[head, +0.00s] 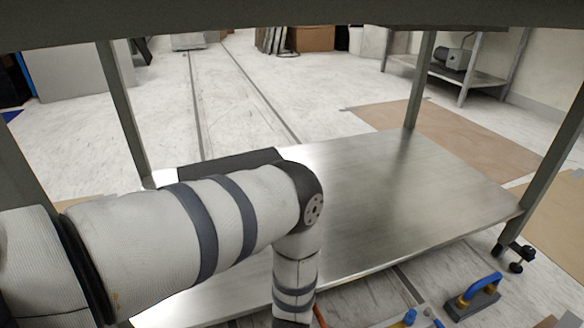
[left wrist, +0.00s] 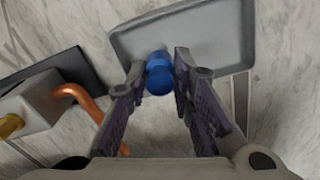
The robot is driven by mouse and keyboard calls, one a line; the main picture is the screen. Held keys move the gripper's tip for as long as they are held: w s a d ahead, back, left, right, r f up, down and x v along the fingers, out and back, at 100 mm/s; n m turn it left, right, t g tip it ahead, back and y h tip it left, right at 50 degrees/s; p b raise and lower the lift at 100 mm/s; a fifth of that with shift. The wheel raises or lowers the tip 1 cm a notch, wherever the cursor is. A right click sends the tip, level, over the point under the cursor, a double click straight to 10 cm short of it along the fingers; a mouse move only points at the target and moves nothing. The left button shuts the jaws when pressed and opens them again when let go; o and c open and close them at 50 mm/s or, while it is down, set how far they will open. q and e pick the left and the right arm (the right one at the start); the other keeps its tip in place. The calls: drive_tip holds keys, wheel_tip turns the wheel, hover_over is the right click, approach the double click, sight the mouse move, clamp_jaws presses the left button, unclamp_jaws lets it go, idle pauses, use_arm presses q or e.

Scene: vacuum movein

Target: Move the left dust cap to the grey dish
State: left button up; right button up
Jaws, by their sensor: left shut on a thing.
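A blue dust cap (left wrist: 159,76) is between the fingertips of my left gripper (left wrist: 158,78) in the left wrist view. The gripper is shut on it. Behind the cap lies the grey dish (left wrist: 205,32), a shallow rectangular tray with a raised rim. The cap overlaps the dish's near edge in this view; I cannot tell the gap between them. In the head view my left arm reaches down past the bottom edge, so its gripper is hidden there. A small blue piece (head: 410,317) shows at the bottom edge of the head view. My right gripper is not in view.
A bent copper pipe (left wrist: 74,93) joins a metal block (left wrist: 36,104) left of the gripper. A low steel shelf (head: 400,195) between table legs lies under my arm, mostly bare. A blue-handled tool (head: 474,296) sits on the floor at the lower right.

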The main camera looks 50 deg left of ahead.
use_arm(q)
drive_tip(key=shift+f, duration=0.1)
drive_tip(key=shift+f+b, duration=0.4)
drive_tip(key=shift+f, duration=0.1)
idle(0.4)
drive_tip(key=shift+f+b, duration=0.35)
drive_tip(key=shift+f, duration=0.1)
drive_tip(key=o, duration=1.3)
drive_tip(key=shift+r, duration=0.1)
